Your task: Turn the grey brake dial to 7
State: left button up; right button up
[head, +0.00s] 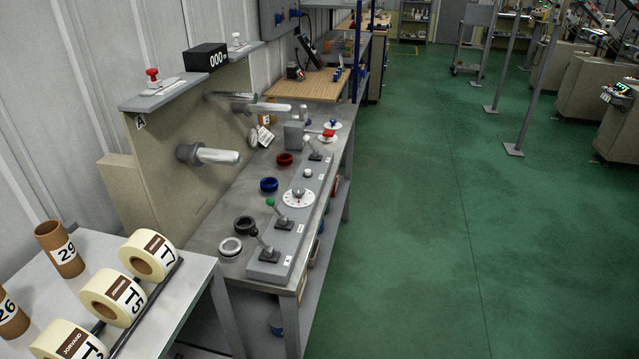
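A grey dial knob (298,192) sits on a round white plate with marks around its rim, on the long grey control strip along the bench's front edge. The marks and the knob's setting are too small to read. A second white round plate with a blue knob (333,122) lies at the far end. Neither of my grippers is in view.
A dark-knobbed lever (254,229) stands at the strip's near end. Blue (269,185), red (284,159) and black (245,225) rings lie on the bench. Metal spindles (215,155) jut from the upright panel. A side table with label rolls (148,256) is at lower left.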

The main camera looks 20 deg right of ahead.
aim_at(298, 192)
jog(key=l+z, duration=0.25)
jog(key=l, duration=0.4)
jog(key=i+l+z, duration=0.1)
jog(key=l+z, duration=0.15)
jog(key=l, duration=0.4)
